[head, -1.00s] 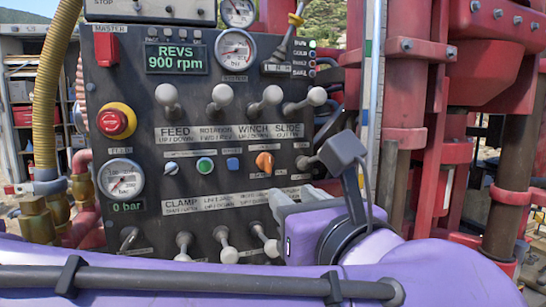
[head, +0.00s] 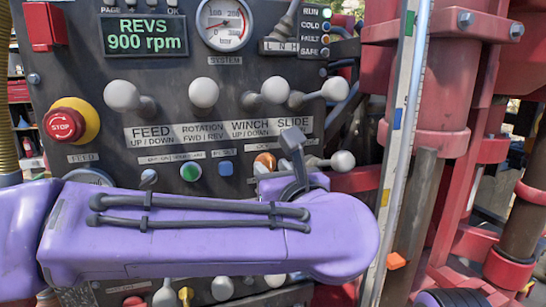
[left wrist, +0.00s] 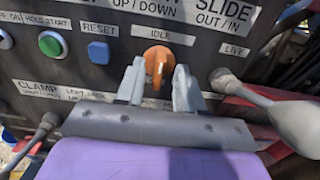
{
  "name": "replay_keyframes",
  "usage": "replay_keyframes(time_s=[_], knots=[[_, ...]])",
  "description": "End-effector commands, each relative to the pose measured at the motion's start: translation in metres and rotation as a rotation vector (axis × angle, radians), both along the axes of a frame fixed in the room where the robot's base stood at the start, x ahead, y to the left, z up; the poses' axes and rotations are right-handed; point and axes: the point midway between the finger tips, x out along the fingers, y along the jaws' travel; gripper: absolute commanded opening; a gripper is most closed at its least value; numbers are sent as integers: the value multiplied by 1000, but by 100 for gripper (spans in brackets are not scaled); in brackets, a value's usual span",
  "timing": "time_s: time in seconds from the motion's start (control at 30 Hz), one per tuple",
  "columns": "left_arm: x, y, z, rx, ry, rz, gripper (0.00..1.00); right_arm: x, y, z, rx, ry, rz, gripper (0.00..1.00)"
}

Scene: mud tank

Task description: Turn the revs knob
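The orange rotary knob (left wrist: 158,60) sits on the dark control panel, with an IDLE label above it, in the left wrist view. In the head view only its upper part (head: 265,160) shows; my left arm hides the rest. My left gripper (left wrist: 160,72) is open, with one grey finger on each side of the knob's lower part. I cannot tell whether either finger touches it. The REVS display (head: 147,36) reads 900 rpm at the panel's upper left. My right gripper is not in view.
A lever (head: 335,161) ends just right of my left wrist and shows large in the left wrist view (left wrist: 285,115). Several levers stand above the knob. A green button (head: 191,171), a blue reset button (head: 225,168) and a red stop button (head: 66,124) are to the left.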

Motion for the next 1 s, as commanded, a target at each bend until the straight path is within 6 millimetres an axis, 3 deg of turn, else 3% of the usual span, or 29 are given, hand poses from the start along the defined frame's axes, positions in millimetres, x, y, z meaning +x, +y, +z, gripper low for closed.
replay_keyframes(time_s=[0.3, 0.43, 1.0], knots=[[6, 3, 0, 1, -2, 1, 37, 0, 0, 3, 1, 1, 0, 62], [6, 3, 0, 0, -1, 1, 0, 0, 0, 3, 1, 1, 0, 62], [6, 2, -1, 117, 36, 0, 0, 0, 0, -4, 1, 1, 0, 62]])
